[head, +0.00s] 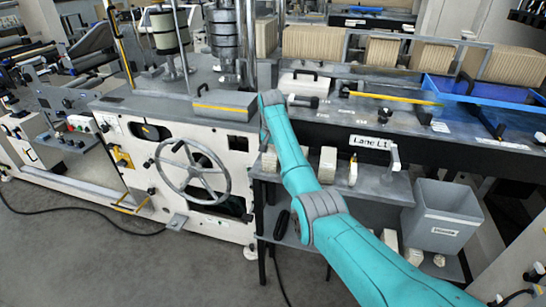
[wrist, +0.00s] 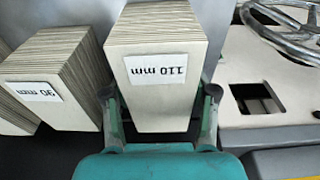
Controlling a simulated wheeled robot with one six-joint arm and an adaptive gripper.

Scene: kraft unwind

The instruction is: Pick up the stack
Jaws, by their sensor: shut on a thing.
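The stack labelled 110 mm (wrist: 158,45) is a block of many thin sheets with a plain pale front face. It fills the middle of the wrist view, and its label reads upside down there. My gripper (wrist: 160,91) has one finger on each side of this stack and is shut on it. In the head view my teal arm reaches toward the shelf beside the white machine. My gripper's fingers cannot be made out there.
A second stack labelled 90 mm (wrist: 50,85) stands close on the left in the wrist view. A handwheel (head: 190,172) is on the white machine beside my arm. A grey bin (head: 440,215) stands on the right. Bare floor lies in front.

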